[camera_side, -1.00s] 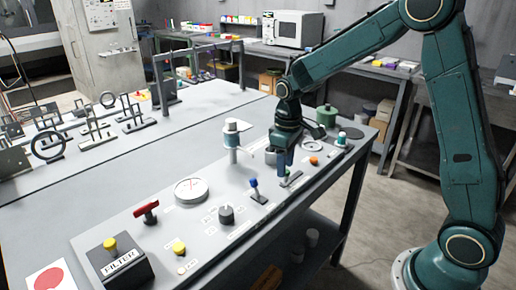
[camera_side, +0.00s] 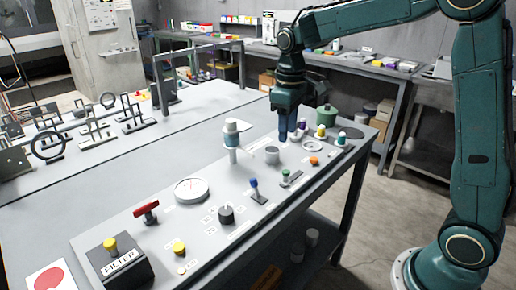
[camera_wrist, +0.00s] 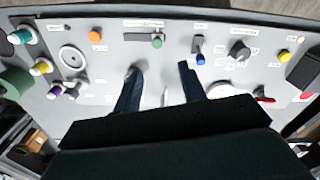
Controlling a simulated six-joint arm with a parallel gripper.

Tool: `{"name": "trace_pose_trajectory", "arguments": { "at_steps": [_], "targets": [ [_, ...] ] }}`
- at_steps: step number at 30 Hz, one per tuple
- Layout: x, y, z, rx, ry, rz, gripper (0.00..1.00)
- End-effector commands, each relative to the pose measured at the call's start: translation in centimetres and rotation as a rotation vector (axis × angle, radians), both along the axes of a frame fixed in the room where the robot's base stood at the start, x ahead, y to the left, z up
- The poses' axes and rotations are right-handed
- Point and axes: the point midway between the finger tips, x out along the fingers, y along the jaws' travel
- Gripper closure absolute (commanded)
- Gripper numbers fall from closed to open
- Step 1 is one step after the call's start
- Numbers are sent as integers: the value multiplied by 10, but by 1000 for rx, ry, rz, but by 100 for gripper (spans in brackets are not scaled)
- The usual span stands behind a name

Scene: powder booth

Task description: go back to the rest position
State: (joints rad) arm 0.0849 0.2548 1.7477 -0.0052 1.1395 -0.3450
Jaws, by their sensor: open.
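My gripper (camera_side: 291,132) hangs above the sloping control panel (camera_side: 225,175), near its far right end, fingers pointing down. In the wrist view its two dark blue fingers (camera_wrist: 161,78) stand apart with nothing held between them. In the side view the fingers overlap, and their tips look clear of the panel. A white post with a blue band (camera_side: 232,140) stands farther left.
Nearby on the panel are a blue-tipped lever (camera_side: 254,185), a green slider knob (camera_side: 286,174), an orange button (camera_side: 314,161) and yellow (camera_side: 321,131) and teal (camera_side: 342,138) knobs. A green cylinder (camera_side: 327,115) stands behind. The air above the panel's left part is free.

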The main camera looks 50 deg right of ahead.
Motion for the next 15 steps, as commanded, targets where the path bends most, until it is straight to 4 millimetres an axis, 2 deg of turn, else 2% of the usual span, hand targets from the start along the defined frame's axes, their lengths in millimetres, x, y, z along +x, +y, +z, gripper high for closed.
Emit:
{"name": "trace_pose_trajectory", "arguments": {
  "at_steps": [8, 15],
  "targets": [
    [-2, 1, 2, 0, -7, -3, 59],
    [-23, 5, 19, -4, -52, -24, 59]
  ]
}}
